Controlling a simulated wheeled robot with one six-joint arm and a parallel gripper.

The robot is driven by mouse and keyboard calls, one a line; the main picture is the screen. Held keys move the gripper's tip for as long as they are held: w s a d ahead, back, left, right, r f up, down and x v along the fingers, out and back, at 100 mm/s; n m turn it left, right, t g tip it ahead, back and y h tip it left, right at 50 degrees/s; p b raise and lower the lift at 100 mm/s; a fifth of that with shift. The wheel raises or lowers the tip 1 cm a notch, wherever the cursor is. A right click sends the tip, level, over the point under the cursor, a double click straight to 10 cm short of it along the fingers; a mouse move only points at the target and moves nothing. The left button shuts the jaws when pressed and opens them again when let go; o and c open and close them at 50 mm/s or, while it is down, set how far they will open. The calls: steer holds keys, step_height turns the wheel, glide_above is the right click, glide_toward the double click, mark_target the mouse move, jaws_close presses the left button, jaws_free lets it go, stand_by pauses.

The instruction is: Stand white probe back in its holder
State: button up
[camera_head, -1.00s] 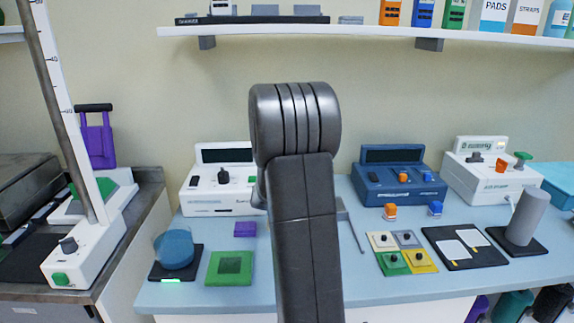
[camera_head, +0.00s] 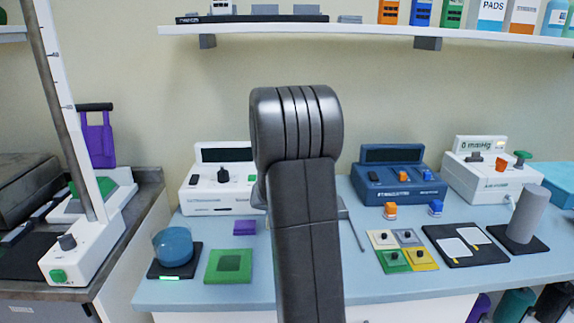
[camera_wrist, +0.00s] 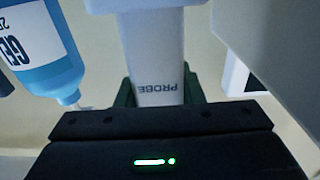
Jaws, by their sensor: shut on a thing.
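In the wrist view a white probe (camera_wrist: 158,45), marked PROBE upside down, stands between the dark green fingers of my gripper (camera_wrist: 160,96). My gripper is shut on it. The probe's upper end runs up under a wide white part, and its lower end is hidden behind my gripper's dark body. In the head view my own arm hides my gripper and the probe. I cannot make out the probe's holder for certain in either view.
On the bench stand a white device (camera_head: 222,190), a blue device (camera_head: 398,185), a blue bowl (camera_head: 173,246) and a grey cylinder (camera_head: 527,215).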

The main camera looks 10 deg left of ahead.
steer(key=shift+s+f, duration=0.2)
steer(key=shift+f, duration=1.2)
steer(key=o, duration=1.1)
steer(key=shift+o, duration=0.2)
step_height(320, 180, up, 13)
steer(key=shift+w+f+p, duration=0.1)
steer(key=shift+w+p, duration=0.05)
steer(key=shift+p, duration=0.75)
step_height(320, 180, down, 10)
steer(key=shift+w+r+b, duration=0.1)
steer(key=shift+w+b, duration=0.05)
steer(key=shift+b, duration=0.55)
steer(key=shift+r, duration=0.1)
